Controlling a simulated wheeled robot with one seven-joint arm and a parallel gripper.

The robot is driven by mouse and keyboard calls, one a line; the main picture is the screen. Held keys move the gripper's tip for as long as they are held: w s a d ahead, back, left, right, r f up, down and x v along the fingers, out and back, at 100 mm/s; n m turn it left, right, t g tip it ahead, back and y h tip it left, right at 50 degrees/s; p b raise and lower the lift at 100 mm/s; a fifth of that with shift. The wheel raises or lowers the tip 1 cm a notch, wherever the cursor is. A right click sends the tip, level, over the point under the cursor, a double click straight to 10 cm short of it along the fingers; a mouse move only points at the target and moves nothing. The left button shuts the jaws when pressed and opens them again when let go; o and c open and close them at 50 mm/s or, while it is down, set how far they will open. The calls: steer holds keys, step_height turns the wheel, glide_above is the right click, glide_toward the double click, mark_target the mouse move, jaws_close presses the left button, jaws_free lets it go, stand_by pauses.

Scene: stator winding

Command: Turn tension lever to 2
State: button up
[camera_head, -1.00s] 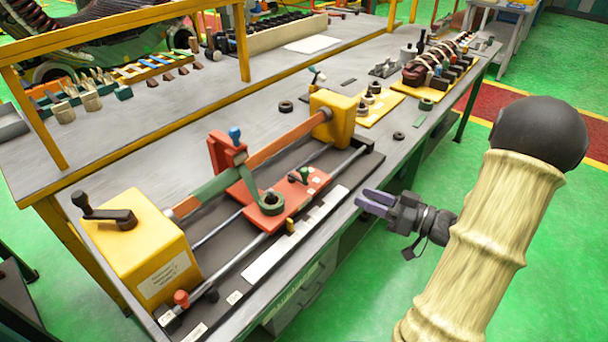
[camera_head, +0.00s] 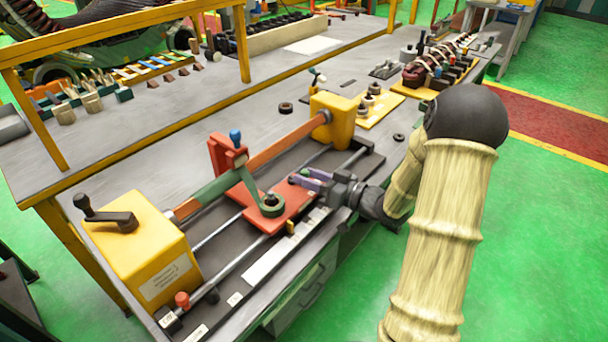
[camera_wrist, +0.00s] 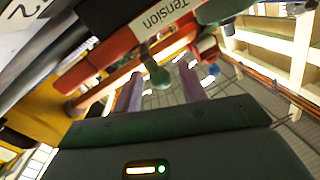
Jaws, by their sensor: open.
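The red carriage (camera_head: 290,205) sits on the rails of the winding fixture, with a green ring-ended arm (camera_head: 270,203) on it. The tension lever shows in the wrist view as a short stem with a round green knob (camera_wrist: 157,76), beside a white "Tension" label (camera_wrist: 168,14). My gripper (camera_head: 298,178) is at the carriage's right side, its purple fingers pointing left. In the wrist view my gripper (camera_wrist: 160,78) is open, and the knob appears between its fingertips. I cannot tell whether they touch it.
A yellow crank box (camera_head: 145,250) stands at the fixture's near left and a yellow end block (camera_head: 333,120) at its far end. A red upright with a blue knob (camera_head: 236,135) rises behind the carriage. Part of a "2" marking (camera_wrist: 20,10) shows in the wrist view.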

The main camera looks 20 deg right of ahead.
steer(key=shift+x, duration=0.9)
jaws_close()
